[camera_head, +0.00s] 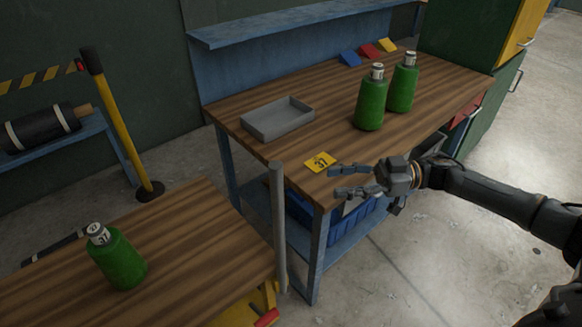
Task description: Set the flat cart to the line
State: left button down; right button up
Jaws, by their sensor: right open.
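The wood-topped platform (190,262) at the lower left looks like the flat cart. Yellow and red parts show under its right end, and its wheels are out of view. A green bottle (118,262) with a white label reading 37 stands on it. A grey post (278,225) rises between its right edge and the workbench. No floor line that I can make out is in view. My right gripper (339,182) is open and empty, its fingers pointing left at the front edge of the workbench near a yellow tag (320,162) marked 37. My left gripper is not in view.
The workbench (240,110) bears a grey tray (278,120), two green bottles (370,98) and coloured blocks (369,52). A blue crate (345,222) sits beneath. A yellow barrier post (118,125) stands left. Concrete floor (420,265) is clear at the lower right.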

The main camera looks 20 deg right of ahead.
aim_at(277, 189)
jog(key=p+x, duration=0.1)
jog(key=x, duration=0.3)
jog(key=p+x, duration=0.1)
jog(key=x, duration=0.3)
jog(key=p+x, duration=0.1)
jog(key=x, duration=0.4)
jog(key=shift+s+a+r, duration=0.2)
jog(key=shift+s+r, duration=0.05)
jog(key=shift+s, duration=0.1)
jog(key=shift+w+a, duration=0.1)
jog(key=shift+a, duration=0.25)
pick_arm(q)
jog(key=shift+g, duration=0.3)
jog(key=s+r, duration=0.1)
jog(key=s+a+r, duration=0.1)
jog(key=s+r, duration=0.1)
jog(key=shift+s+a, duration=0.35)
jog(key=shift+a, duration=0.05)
pick_arm(e)
jog(key=shift+f, duration=0.1)
grip_shut()
